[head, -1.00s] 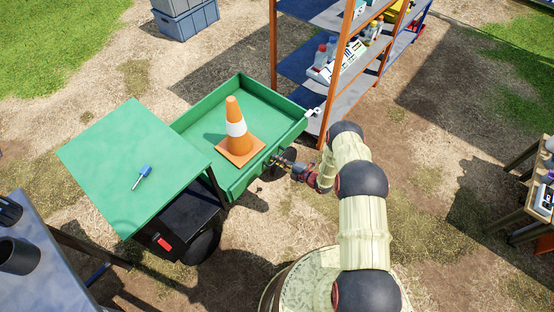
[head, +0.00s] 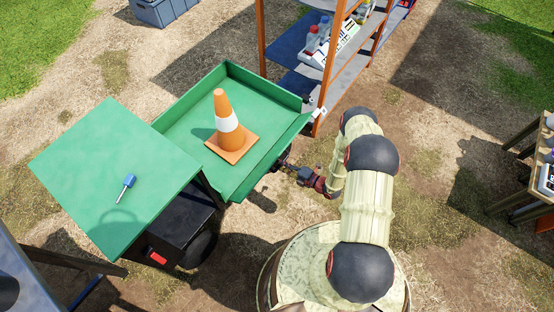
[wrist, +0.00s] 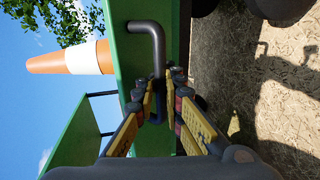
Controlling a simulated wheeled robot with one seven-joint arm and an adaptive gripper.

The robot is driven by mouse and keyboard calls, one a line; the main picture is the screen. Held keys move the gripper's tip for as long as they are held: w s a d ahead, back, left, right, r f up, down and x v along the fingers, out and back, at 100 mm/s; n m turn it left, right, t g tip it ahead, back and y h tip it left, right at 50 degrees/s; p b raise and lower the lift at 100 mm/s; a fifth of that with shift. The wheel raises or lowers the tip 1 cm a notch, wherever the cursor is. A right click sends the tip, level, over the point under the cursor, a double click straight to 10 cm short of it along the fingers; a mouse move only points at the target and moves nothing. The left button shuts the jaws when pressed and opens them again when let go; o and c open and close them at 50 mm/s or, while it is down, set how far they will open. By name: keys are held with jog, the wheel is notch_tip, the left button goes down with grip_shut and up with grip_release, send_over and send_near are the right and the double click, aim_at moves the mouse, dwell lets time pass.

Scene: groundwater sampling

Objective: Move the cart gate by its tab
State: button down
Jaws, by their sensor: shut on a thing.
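The green cart (head: 190,97) stands in front of me, and its gate (head: 275,153) is the green side panel nearest my arm. The gate leans outward in the head view. In the wrist view the gate (wrist: 125,75) carries a dark bent bar, the tab (wrist: 147,27). My gripper (wrist: 165,92) is shut on the lower part of this tab, with one finger on each side. In the head view my gripper (head: 286,165) is at the gate's outer side, and the tab is hidden there.
An orange and white cone (head: 226,120) stands in the cart bed. A blue-handled tool (head: 126,185) lies on the cart's green top (head: 100,165). A shelf rack (head: 262,40) stands close behind the gate's far end.

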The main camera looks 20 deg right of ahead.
notch_tip(320, 180, down, 8)
jog(key=t+y+b, duration=0.3)
jog(key=t+y, duration=0.1)
jog(key=t, duration=0.2)
jog(key=shift+r+b, duration=0.15)
jog(key=shift+b, duration=0.25)
jog(key=shift+y, duration=0.3)
dwell(0.3)
jog(key=c, duration=2)
grip_release()
jog(key=shift+w, duration=0.1)
